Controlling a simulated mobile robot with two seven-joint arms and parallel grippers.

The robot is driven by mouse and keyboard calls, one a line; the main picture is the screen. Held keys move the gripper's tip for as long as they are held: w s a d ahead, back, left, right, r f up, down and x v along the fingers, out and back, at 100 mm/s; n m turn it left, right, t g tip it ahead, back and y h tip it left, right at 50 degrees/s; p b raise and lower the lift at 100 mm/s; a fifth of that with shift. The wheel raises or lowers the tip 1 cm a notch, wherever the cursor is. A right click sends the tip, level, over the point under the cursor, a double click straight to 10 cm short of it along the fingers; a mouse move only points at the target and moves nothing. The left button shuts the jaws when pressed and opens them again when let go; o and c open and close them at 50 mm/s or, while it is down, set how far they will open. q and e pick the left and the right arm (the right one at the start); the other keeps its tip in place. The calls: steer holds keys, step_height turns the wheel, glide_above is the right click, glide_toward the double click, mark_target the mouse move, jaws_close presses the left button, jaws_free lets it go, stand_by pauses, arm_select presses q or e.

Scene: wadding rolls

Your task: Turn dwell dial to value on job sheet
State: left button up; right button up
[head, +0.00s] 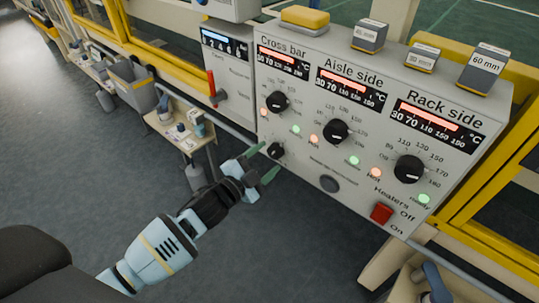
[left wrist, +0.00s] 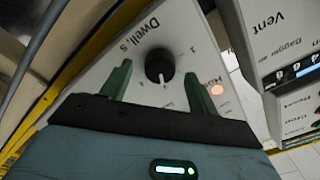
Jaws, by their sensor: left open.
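The dwell dial (left wrist: 159,66) is a small round black knob on a white panel face, under the label "Dwell, s" in the left wrist view. A pale mark shows on its lower side; the scale figures are too small to read. In the head view the dial (head: 277,150) is the lowest knob at the panel's left. My left gripper (head: 266,161) is open, its green fingers pointing at the panel. In the left wrist view the fingers of the gripper (left wrist: 157,74) stand on either side of the dial, with visible gaps. I cannot make out a job sheet.
The control box (head: 340,200) carries three larger black knobs, lit displays and a red heater switch (head: 381,213). Blocks, including one marked 60 mm (head: 484,71), stand on top. A red-handled lever (head: 213,91) is left of it. A small table (head: 182,132) stands behind my left arm.

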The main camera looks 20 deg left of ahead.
arm_select(q)
steer(key=v, duration=0.5)
steer(key=shift+s+a, duration=0.1)
steer(key=shift+s, duration=0.15)
arm_select(e)
steer(key=shift+s+r, duration=0.1)
steer(key=shift+s, duration=0.1)
